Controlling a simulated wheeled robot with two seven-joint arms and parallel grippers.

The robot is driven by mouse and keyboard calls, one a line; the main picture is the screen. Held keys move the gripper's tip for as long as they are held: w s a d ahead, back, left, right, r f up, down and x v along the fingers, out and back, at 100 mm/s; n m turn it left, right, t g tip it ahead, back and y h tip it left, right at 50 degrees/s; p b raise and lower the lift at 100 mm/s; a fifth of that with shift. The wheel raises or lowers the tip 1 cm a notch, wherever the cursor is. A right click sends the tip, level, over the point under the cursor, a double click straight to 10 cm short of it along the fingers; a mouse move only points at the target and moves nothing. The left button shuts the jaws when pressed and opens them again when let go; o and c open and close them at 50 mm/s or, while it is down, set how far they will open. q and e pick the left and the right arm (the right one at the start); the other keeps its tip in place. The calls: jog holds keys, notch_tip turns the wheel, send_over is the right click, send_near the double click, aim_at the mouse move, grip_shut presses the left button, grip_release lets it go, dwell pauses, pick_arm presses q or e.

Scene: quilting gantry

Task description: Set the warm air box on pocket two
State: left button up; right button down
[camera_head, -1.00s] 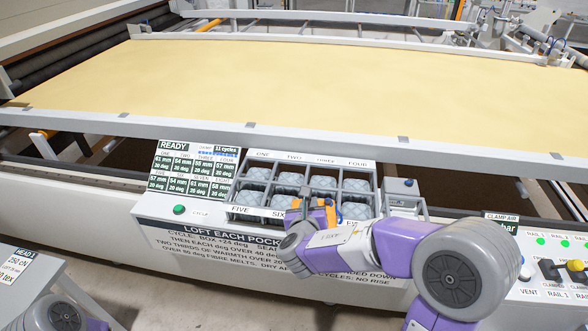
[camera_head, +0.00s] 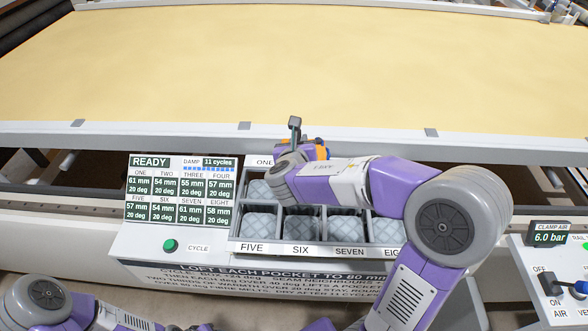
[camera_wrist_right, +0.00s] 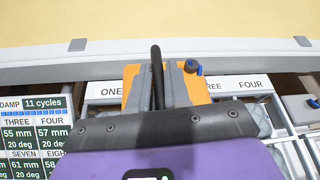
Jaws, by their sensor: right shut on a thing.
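My right gripper (camera_head: 303,154) is shut on the warm air box (camera_head: 321,150), an orange body with a small blue knob, at the back row of the pocket rack (camera_head: 238,246). In the right wrist view the box (camera_wrist_right: 131,85) covers the label place between ONE and THREE, where pocket two lies. The gripper (camera_wrist_right: 170,95) and a dark upright bar (camera_wrist_right: 157,72) stand in front of it. Pocket two itself is hidden, so I cannot tell whether the box touches it. My left arm shows at the lower left, but its gripper is out of view.
Padded pockets FIVE (camera_head: 262,222) and SIX (camera_head: 301,225) stand in the front row. The readout panel (camera_head: 182,162) reads READY, 11 cycles; a green CYCLE button (camera_head: 170,245) lies below. A white rail (camera_head: 350,136) and yellow cloth (camera_head: 300,60) lie behind. A clamp air panel (camera_head: 550,260) stands right.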

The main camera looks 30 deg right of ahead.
jog(key=f, duration=0.2)
jog(key=f+b, duration=0.1)
jog(key=f, duration=0.1)
jog(key=shift+s, duration=0.25)
notch_tip(320, 180, down, 5)
jog(key=shift+w+r+b, duration=0.1)
jog(key=shift+b, duration=0.8)
jog(key=c, duration=1.1)
grip_release()
